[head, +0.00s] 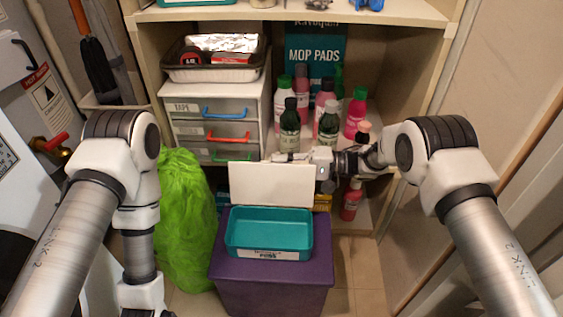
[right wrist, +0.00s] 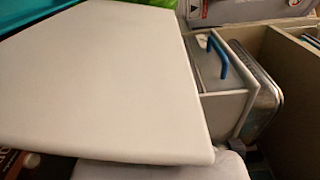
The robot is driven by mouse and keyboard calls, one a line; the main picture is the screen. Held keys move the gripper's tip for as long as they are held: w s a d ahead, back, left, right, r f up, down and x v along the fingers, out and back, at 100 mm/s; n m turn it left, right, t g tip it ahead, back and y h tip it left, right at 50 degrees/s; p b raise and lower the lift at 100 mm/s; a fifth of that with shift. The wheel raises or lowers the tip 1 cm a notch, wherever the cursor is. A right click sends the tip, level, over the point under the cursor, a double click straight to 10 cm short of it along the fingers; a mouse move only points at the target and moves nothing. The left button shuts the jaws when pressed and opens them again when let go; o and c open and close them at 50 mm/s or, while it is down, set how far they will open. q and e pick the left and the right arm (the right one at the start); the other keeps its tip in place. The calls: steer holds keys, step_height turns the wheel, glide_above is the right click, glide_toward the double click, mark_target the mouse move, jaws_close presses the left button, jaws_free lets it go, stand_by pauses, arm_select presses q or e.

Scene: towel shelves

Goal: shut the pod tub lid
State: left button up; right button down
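The teal pod tub (head: 268,231) with a white label sits on top of a purple box. Its white lid (head: 270,184) stands up at the tub's back edge, open. In the right wrist view the lid (right wrist: 95,80) fills much of the picture, close to the camera. My right gripper (head: 290,157) reaches in from the right, just behind the lid's top edge; I cannot tell whether it touches the lid. Its fingers are small and partly hidden, so their opening is unclear. My left arm hangs at the left, and its gripper is out of view.
The purple box (head: 272,270) stands on the floor before the shelf. A green bag (head: 183,225) is left of it. A drawer unit (head: 212,115) and several bottles, including a dark green one (head: 290,124), stand on the shelf behind my right gripper. A pink bottle (head: 351,201) is lower right.

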mark_target(281, 170)
steer(key=shift+s+r+p, duration=0.25)
steer(key=shift+p, duration=0.4)
steer(key=s+p, duration=0.1)
steer(key=p, duration=0.1)
steer(key=s+r+n+p, duration=0.1)
steer(key=p, duration=0.1)
steer(key=s+r+p, duration=0.1)
steer(key=p, duration=0.1)
steer(key=shift+s, duration=0.15)
steer(key=shift+s+n+p, duration=0.8)
steer(key=shift+n+p, duration=0.2)
steer(key=shift+n, duration=0.1)
steer(key=shift+s+f+n+p, duration=0.1)
steer(key=shift+s+n+p, duration=0.25)
steer(key=shift+s+n, duration=0.15)
